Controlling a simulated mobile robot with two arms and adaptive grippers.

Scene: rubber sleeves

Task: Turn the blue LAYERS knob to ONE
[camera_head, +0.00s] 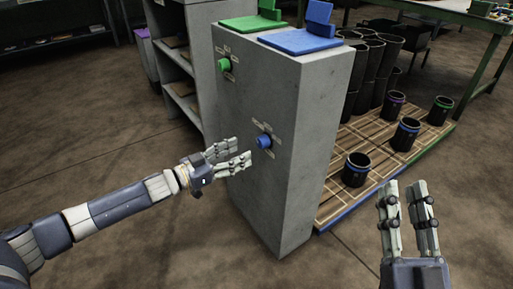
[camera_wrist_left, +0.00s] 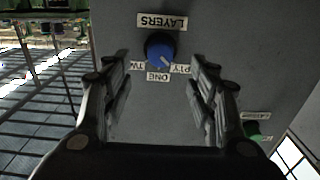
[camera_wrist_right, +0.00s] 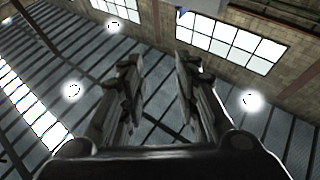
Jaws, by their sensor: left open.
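The blue LAYERS knob (camera_head: 264,141) is on the side of a grey pillar (camera_head: 285,200); a green knob (camera_head: 223,65) is higher to its left. In the left wrist view the blue knob (camera_wrist_left: 160,47) appears upside down, with a LAYERS label (camera_wrist_left: 163,21) above and a ONE label (camera_wrist_left: 157,77) below. Its pale mark points to the lower right, toward the partly hidden label ending in PTY (camera_wrist_left: 181,69). My left gripper (camera_head: 242,151) is open just short of the knob, one finger on each side in its wrist view. My right gripper (camera_head: 407,190) is open and empty, fingers pointing up.
Green (camera_head: 250,22) and blue (camera_head: 301,40) trays top the pillar. A slatted pallet (camera_head: 335,205) to the right holds several black sleeves, some blue-banded (camera_head: 356,170). A grey shelf (camera_head: 181,75) stands behind left. The floor in front is clear.

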